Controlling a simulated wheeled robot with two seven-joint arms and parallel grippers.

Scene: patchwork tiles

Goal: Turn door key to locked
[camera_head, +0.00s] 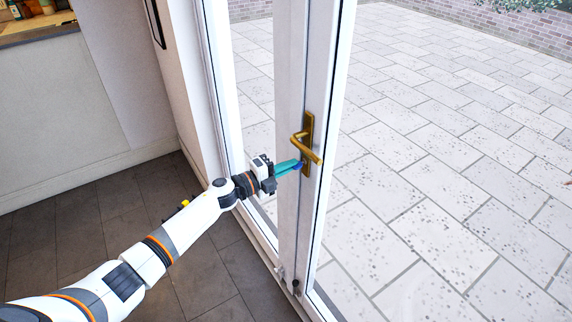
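A white-framed glass door (289,215) stands in the middle of the view. It has a brass handle (306,147) on a brass plate (308,122). My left gripper (298,167) reaches in from the left, with its teal fingers at the lower part of the plate, just below the handle. A small blue patch shows at the fingertips. The key cannot be made out clearly; the fingers cover the spot below the handle. I cannot tell whether the fingers are shut on it. My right gripper is not in view.
Dark floor tiles (110,210) are free in front of the door. A pale wall or counter side (60,110) stands at the left, with items on its top. Light paving (430,200) lies beyond the glass, with a brick wall (520,30) far back.

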